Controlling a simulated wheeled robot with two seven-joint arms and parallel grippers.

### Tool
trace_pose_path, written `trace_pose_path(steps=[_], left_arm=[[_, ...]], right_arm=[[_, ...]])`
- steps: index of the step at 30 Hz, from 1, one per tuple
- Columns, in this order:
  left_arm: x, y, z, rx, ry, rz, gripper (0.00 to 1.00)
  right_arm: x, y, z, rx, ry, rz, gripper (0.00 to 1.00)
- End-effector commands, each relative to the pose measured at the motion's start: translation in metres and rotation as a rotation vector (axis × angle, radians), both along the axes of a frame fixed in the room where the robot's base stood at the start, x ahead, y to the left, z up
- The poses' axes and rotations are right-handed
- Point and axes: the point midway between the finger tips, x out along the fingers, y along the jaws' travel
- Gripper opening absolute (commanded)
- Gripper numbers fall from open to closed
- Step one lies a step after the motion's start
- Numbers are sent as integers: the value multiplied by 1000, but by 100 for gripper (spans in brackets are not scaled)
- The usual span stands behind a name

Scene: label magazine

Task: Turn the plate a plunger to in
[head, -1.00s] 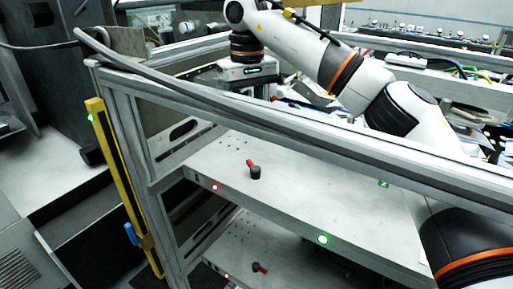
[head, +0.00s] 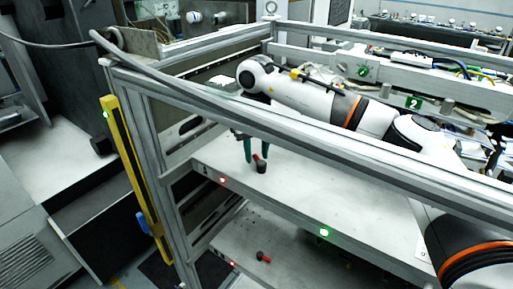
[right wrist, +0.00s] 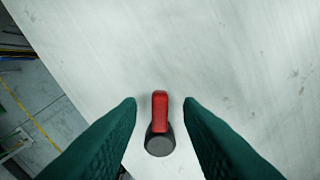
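The plate A plunger (head: 261,167) is a dark round knob with a red lever, standing on the upper grey plate (head: 310,195), which has a letter A on its edge. In the right wrist view, the red lever (right wrist: 160,108) points up the picture from the dark knob (right wrist: 160,145). My right gripper (head: 256,156) is low over the plate at the plunger. In the right wrist view, its green fingers (right wrist: 160,101) are open on either side of the lever, with a gap on both sides. My left gripper is not in view.
A lower plate (head: 285,272) carries another red-levered plunger (head: 263,257). A metal frame rail (head: 300,138) crosses in front of my right arm. A red light (head: 222,180) and a green light (head: 325,232) sit on the upper plate's edge. A yellow post (head: 130,170) stands left.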

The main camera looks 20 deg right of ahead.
Motion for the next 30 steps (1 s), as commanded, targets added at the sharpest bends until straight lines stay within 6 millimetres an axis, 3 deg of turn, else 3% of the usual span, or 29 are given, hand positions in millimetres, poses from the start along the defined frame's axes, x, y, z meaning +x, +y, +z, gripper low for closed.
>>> trace_pose_path(steps=[4,10,11,22,30], left_arm=[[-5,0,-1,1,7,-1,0],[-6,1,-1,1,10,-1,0],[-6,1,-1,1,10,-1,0],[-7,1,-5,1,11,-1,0],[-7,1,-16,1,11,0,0]], right_arm=[[0,0,0,0,0,0,33],[0,0,0,0,0,0,2],[0,0,0,0,0,0,0],[1,-1,0,0,-1,-43,0],[1,-6,-1,0,-3,-211,0]])
